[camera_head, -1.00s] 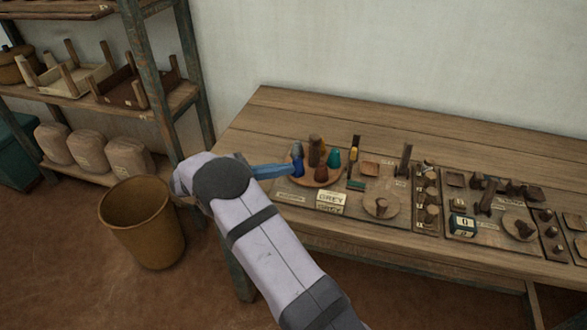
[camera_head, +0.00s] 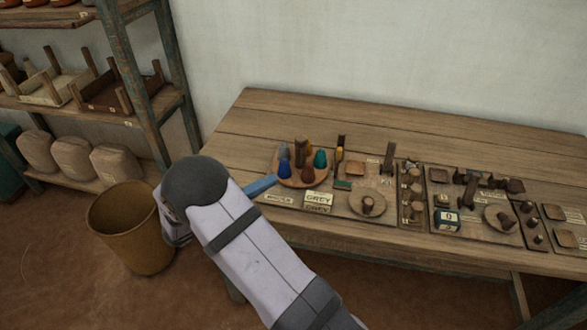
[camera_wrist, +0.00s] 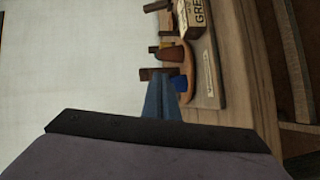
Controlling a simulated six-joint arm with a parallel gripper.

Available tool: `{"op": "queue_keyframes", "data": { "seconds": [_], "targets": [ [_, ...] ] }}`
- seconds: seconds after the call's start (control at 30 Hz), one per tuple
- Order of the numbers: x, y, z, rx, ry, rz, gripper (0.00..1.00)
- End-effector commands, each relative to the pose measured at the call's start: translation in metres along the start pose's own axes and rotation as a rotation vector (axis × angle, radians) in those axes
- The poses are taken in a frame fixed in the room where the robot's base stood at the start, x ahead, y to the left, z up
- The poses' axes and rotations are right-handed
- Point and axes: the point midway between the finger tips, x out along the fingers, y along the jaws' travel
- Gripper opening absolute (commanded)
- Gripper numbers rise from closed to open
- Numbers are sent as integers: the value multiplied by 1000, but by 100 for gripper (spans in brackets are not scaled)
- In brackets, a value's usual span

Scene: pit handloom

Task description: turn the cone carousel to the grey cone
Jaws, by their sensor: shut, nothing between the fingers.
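The cone carousel (camera_head: 296,183) is a round wooden disc on the left part of the bench, with several upright cones around it. A blue cone (camera_head: 284,170) stands at its left front, and a grey-blue cone (camera_head: 284,152) behind it. A teal cone (camera_head: 320,158) is at the right and a dark red-brown cone (camera_head: 307,174) at the front. The GREY sign (camera_head: 319,197) stands in front. My gripper (camera_head: 274,180) is shut and empty at the disc's left front edge, close to the blue cone. Contact is unclear. Its blue fingers (camera_wrist: 161,98) partly hide the carousel in the wrist view.
A brown bin (camera_head: 130,228) stands on the floor left of the bench, near my arm. A shelf rack (camera_head: 160,110) is behind it. Small wooden fixtures, a round holder (camera_head: 367,204) and a numbered block (camera_head: 446,220) fill the bench to the right. The bench's back strip is clear.

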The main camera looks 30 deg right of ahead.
Motion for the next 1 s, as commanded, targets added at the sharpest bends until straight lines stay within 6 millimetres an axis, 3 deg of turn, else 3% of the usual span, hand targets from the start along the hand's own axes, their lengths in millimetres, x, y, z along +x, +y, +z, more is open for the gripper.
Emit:
{"op": "queue_keyframes", "data": {
  "seconds": [0.37,1.0],
  "targets": [
    [9,1,0,-33,-2,1,0],
    [92,1,1,-30,-3,0,0]
  ]
}}
